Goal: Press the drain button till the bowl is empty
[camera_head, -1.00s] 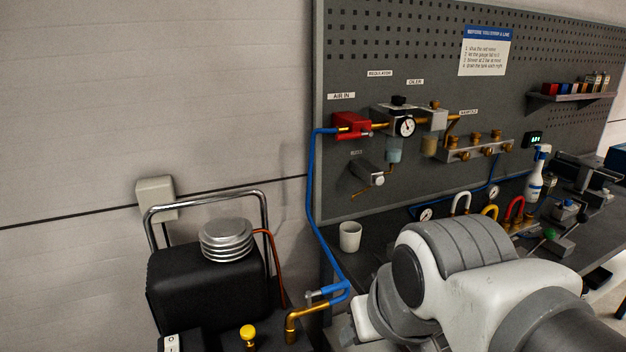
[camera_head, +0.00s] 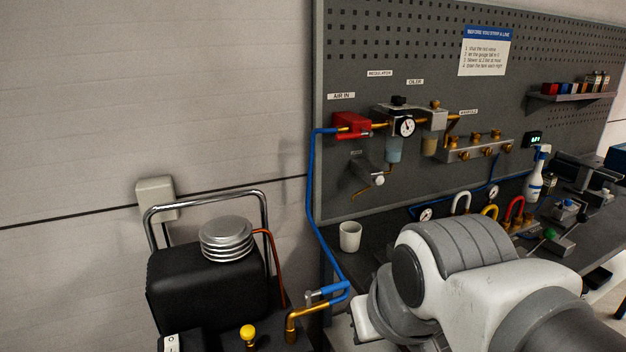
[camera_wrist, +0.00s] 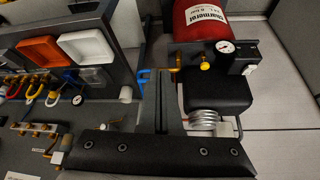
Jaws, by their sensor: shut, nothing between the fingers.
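A translucent bluish bowl (camera_head: 394,150) hangs under the regulator on the pegboard. A grey fitting with a pale round knob (camera_head: 378,180) sits just below left of the bowl. I cannot tell which part is the drain button, nor the liquid level. In the wrist view my gripper (camera_wrist: 162,75) shows as dark fingers, shut and empty. It touches nothing that I can see. In the head view the gripper is hidden and only my arm shows at lower right.
A black compressor (camera_head: 208,285) with a chrome handle stands at left. A blue hose (camera_head: 310,200) climbs to the red valve (camera_head: 350,125). A white cup (camera_head: 350,236) stands on the bench below the bowl.

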